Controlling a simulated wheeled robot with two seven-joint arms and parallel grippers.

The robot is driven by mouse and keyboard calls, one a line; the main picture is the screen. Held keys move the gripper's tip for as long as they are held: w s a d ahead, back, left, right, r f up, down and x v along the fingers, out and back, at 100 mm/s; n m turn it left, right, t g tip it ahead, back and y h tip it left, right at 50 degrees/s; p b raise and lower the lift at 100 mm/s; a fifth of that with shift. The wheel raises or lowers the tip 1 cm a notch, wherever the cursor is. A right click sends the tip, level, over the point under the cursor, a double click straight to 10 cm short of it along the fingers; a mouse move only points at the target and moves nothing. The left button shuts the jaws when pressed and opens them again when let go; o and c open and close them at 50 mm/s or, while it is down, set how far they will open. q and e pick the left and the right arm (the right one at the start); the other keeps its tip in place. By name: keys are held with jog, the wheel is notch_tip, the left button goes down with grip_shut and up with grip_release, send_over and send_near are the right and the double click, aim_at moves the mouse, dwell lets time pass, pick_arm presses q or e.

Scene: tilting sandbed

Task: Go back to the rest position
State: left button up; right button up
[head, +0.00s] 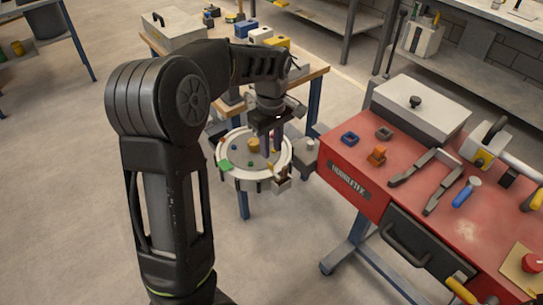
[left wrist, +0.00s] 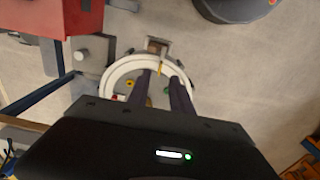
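The round sandbed (head: 240,177) has a white rim and several small coloured pieces inside, and stands between the wooden table and the red workbench. It also shows in the left wrist view (left wrist: 116,74), partly hidden by my gripper. My left gripper (head: 271,150) points down over the sandbed. Its two dark fingers (left wrist: 163,80) are apart, with nothing clearly held between them. A small yellow piece (left wrist: 162,68) shows near the gap; I cannot tell whether it touches a finger. My left arm is stretched forward. My right gripper is not in view.
A red workbench (head: 350,195) with tools and a grey box (head: 420,103) stands at the right. A wooden table (head: 312,73) with blocks and a case (head: 173,30) is behind the sandbed. The floor at the left is clear.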

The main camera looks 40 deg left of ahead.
pick_arm(q)
jog(key=shift+r, duration=0.75)
